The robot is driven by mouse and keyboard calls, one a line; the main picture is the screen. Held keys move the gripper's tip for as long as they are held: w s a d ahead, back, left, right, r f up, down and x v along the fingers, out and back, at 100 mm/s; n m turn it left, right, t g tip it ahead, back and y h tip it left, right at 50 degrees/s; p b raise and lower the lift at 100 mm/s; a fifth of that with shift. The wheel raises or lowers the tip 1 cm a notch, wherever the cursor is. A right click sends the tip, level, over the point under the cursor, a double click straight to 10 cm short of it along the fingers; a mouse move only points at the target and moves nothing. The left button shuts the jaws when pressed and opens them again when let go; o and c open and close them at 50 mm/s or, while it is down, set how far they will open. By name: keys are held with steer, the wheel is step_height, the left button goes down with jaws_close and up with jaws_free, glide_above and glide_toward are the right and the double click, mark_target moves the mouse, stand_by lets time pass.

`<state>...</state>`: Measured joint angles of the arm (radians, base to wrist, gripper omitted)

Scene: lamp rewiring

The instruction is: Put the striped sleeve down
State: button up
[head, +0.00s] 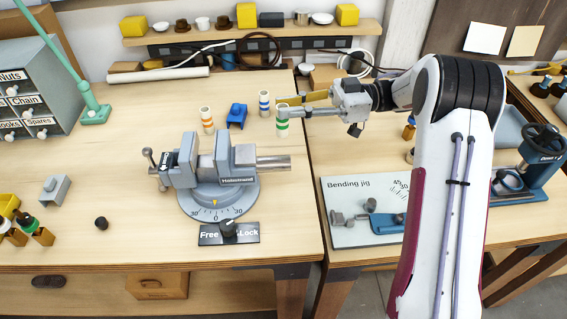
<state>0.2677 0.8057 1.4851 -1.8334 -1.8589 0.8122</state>
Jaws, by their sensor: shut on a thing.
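My gripper (284,109) reaches in from the right over the back right of the left bench. It is shut on a white sleeve with green stripes (282,127), held upright. I cannot tell whether the sleeve's bottom touches the bench top. A white sleeve with blue stripes (264,103) stands upright just behind and left of it. A white sleeve with orange stripes (206,120) stands upright farther left. The fingers partly hide the top of the green-striped sleeve.
A blue block (236,115) sits between the orange- and blue-striped sleeves. A grey vise (216,163) on a round dial base stands in front, its bar pointing right. The bending jig board (345,195) lies to the right. Bare bench (130,110) lies left of the sleeves.

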steer(key=shift+f, duration=2.5)
steer(key=shift+f, duration=2.3)
steer(key=shift+f, duration=0.25)
steer(key=o, duration=0.8)
steer(key=shift+c, duration=0.2)
steer(key=shift+d, duration=0.1)
steer(key=w+d, duration=0.1)
steer(key=d, duration=0.6)
steer(key=shift+w+d+f, duration=0.2)
steer(key=shift+w+d, duration=0.05)
steer(key=shift+w, duration=0.1)
